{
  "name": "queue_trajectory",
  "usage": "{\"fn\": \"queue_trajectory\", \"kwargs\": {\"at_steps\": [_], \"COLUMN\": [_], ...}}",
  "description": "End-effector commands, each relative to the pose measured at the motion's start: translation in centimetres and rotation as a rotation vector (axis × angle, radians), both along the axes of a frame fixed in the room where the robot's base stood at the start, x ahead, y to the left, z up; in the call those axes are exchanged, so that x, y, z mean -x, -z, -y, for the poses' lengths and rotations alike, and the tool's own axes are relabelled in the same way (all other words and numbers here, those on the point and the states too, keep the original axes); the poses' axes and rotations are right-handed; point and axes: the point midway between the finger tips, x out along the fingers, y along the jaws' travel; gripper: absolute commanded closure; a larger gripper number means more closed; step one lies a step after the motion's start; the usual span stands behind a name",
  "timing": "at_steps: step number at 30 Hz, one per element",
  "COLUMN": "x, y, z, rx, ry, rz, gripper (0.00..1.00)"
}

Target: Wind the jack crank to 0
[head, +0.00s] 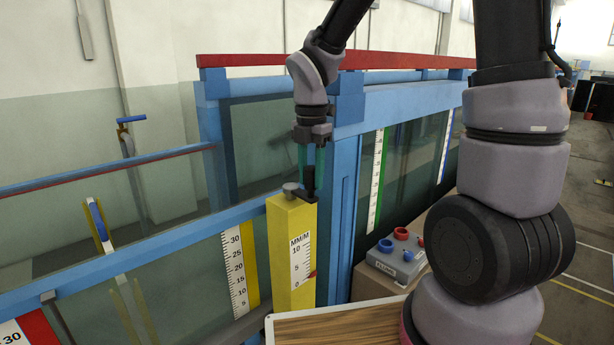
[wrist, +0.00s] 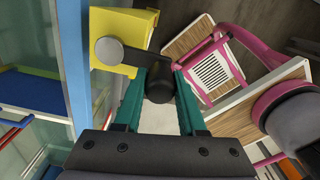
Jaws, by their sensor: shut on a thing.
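The jack is a yellow post (head: 292,245) with a white MM/M scale (head: 300,258) on its front. A small red pointer (head: 312,274) sits at the scale's right edge, a little below the 5 mark. The crank has a grey round hub (wrist: 110,51) and a short dark arm (head: 304,195) on the post's top, with an upright black handle (wrist: 159,90). My gripper (head: 311,170), with teal fingers, points down and is shut on this handle, one finger on each side. The handle also shows in the head view (head: 310,180), partly covered by the fingers.
The blue flume frame (head: 347,150) with glass panels stands close behind and beside the post. A grey control box (head: 396,262) with red and blue knobs sits to the right. A wooden-topped table (head: 340,325) is in front. Pink-framed furniture (wrist: 215,65) shows in the wrist view.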

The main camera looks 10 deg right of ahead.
Motion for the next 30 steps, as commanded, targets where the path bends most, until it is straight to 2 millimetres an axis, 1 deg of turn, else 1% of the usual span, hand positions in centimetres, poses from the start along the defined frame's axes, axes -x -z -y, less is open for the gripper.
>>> {"fn": "queue_trajectory", "kwargs": {"at_steps": [6,18,19,20,21,30], "x": [-0.28,-0.31,-0.3,-0.3,-0.28,-0.22], "y": [-0.12,-0.12,-0.12,-0.12,-0.1,-0.12], "z": [0.23,0.24,0.24,0.24,0.24,0.23], "rx": [-0.001,-0.001,-0.001,-0.001,-0.001,0.0], "ry": [-0.033,-0.038,-0.038,-0.038,-0.038,-0.038], "rz": [0.004,0.004,0.004,0.004,0.004,0.001], "gripper": [1.0,1.0,0.49,0.37,0.31,0.31]}}
